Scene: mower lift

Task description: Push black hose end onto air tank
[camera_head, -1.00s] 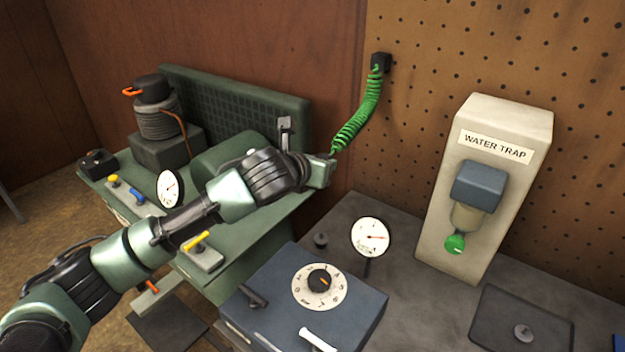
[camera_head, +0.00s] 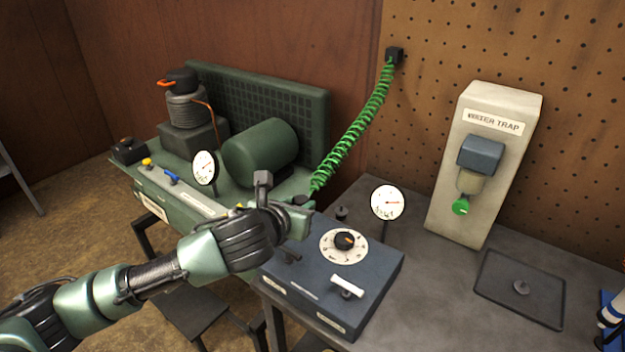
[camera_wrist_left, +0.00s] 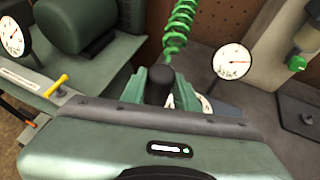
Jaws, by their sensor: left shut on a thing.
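The green air tank (camera_head: 260,152) lies on its side on the green bench unit at left centre; part of it shows at the top left of the left wrist view (camera_wrist_left: 75,25). My left gripper (camera_head: 306,203) is to the right of and in front of the tank, apart from it. It is shut on the black hose end (camera_wrist_left: 160,84), a dark cylinder between its green fingers in the left wrist view. The green coiled hose (camera_head: 352,128) runs from there up to a black wall mount. In the head view the hose end is mostly hidden by the gripper. My right gripper is not in view.
A blue box with a dial (camera_head: 330,293) stands just right of and below my gripper. A round gauge (camera_head: 388,203) is behind it. The water trap (camera_head: 487,165) stands at the right. A yellow lever (camera_wrist_left: 57,85) is left of my gripper. The grey tabletop between is mostly clear.

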